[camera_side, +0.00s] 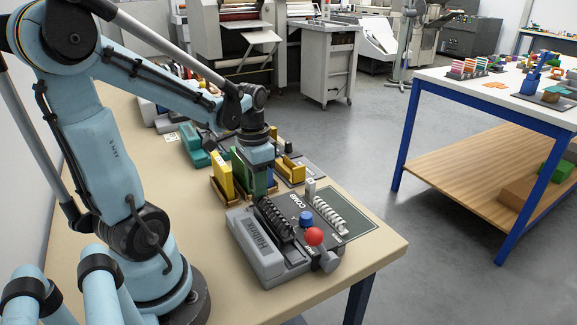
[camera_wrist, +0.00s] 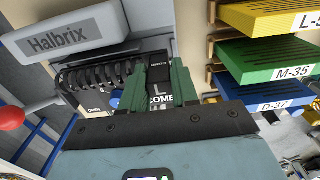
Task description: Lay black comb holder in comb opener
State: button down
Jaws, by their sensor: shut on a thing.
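The grey comb opener (camera_side: 262,262) stands near the table's front edge, with a red knob, a blue knob and a dark plate. My gripper (camera_side: 258,188) points down at its far end. In the wrist view, my gripper's green fingers (camera_wrist: 157,72) are shut on a black block with a small label, the black comb holder (camera_wrist: 158,73). A row of black comb rings (camera_wrist: 92,78) extends from beside the fingers along the opener (camera_wrist: 88,32); the rings also show in the side view (camera_side: 274,217). I cannot tell whether the holder touches the opener.
Yellow (camera_wrist: 275,17), green (camera_wrist: 270,60) and blue (camera_wrist: 268,92) labelled blocks stand in a rack close beside my gripper. A white comb (camera_side: 330,214) lies on the right side of the opener's plate. The table's front right corner (camera_side: 385,250) is clear.

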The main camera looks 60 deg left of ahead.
jog(key=shift+f, duration=0.6)
jog(key=shift+f, duration=0.55)
dwell(0.9)
jog(key=c, duration=1.1)
grip_release()
jog(key=shift+r, duration=5.5)
jog(key=w+d+f+t, duration=0.1)
jog(key=d+t, duration=0.1)
jog(key=d, duration=0.2)
jog(key=w+d+f+t, duration=0.1)
jog(key=d+t, duration=0.1)
jog(key=d, duration=0.3)
jog(key=w+d+f+t, duration=0.1)
jog(key=w+d+t, duration=0.1)
jog(key=d, duration=0.3)
jog(key=shift+t, duration=0.6)
